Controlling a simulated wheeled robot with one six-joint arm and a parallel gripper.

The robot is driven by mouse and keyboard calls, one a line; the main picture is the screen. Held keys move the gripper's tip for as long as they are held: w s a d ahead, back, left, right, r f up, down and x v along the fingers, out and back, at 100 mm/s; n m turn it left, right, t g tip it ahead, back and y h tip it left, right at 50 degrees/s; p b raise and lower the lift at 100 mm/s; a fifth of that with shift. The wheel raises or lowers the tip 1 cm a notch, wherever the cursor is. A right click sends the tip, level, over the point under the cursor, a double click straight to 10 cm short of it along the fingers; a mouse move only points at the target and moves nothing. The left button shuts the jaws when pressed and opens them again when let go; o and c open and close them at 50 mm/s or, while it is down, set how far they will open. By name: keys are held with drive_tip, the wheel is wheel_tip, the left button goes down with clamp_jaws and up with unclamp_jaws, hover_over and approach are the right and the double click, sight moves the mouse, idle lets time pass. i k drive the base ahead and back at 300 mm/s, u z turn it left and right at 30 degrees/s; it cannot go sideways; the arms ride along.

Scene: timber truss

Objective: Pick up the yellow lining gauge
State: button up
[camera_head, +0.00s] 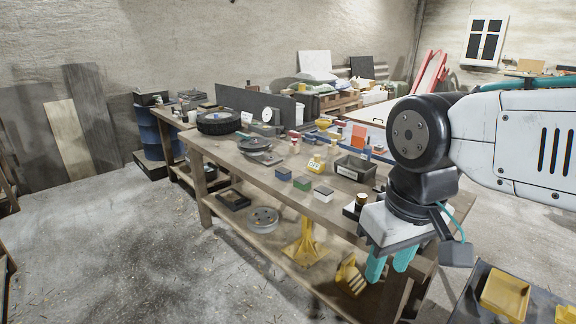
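Several yellow things show, and I cannot tell for sure which is the lining gauge. A small yellow piece with a pale label (316,163) stands on the workbench (240,165) top, left of a dark open bin. A yellow stand (305,245) is under the bench. My gripper (389,270) hangs downward in front of the bench's right end. Its two teal fingers are apart with nothing visible between them. My arm hides part of the bench's right end.
The dark bin (356,167), small coloured blocks (302,183), a tyre (218,122) and dark discs (255,144) occupy the bench top. A grey wheel (262,219) is on the lower shelf. Yellow trays (505,294) lie at lower right.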

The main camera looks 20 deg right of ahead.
sight(314, 164)
drive_tip(key=u, duration=0.8)
drive_tip(key=i, duration=1.45)
drive_tip(key=u, duration=0.3)
drive_tip(key=i, duration=1.15)
drive_tip(key=z, duration=1.35)
drive_tip(key=i, duration=0.95)
drive_tip(key=z, duration=0.95)
